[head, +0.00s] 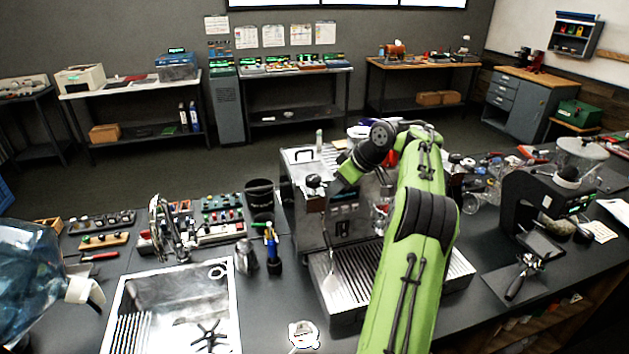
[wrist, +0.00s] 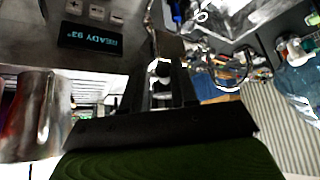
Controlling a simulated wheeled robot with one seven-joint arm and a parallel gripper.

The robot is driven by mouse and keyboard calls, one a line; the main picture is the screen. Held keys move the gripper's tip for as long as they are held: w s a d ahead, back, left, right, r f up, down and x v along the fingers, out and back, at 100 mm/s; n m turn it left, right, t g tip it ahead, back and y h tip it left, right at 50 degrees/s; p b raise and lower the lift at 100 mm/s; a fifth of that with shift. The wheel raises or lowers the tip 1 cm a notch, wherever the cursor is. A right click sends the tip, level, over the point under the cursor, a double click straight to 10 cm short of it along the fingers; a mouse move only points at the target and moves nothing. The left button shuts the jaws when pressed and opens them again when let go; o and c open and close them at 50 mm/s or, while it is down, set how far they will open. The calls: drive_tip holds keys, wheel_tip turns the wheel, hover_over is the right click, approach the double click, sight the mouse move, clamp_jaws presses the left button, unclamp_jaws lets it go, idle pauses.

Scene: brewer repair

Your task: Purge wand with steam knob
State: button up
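The steel brewer (head: 345,232) stands on the counter, with a dark round knob (head: 313,181) at its upper left corner. A thin steel wand (head: 326,245) hangs at its left front, down toward the drip tray (head: 455,270). My gripper (head: 332,196) is close to the brewer's upper front, just right of the knob; my arm hides part of the brewer. In the wrist view my gripper (wrist: 160,75) points at a greyish part close to the tips. The fingers look slightly apart, but whether they touch anything is unclear. The brewer's display (wrist: 90,40) reads READY 93°, upside down.
A sink (head: 175,305) lies left of the brewer, with a steel pitcher (head: 246,258) and a blue-topped bottle (head: 272,250) between them. A water jug (head: 35,270) is at far left. A grinder (head: 545,205) stands right. A shiny metal cylinder (wrist: 35,115) is close by.

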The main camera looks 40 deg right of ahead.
drive_tip(key=shift+w+d+n+y, duration=0.15)
drive_tip(key=shift+d+n+y, duration=0.25)
drive_tip(key=shift+n, duration=0.3)
drive_tip(key=shift+w+d+n+y, duration=0.15)
drive_tip(key=shift+d+n+y, duration=0.25)
drive_tip(key=shift+n, duration=0.3)
drive_tip(key=o, duration=0.4)
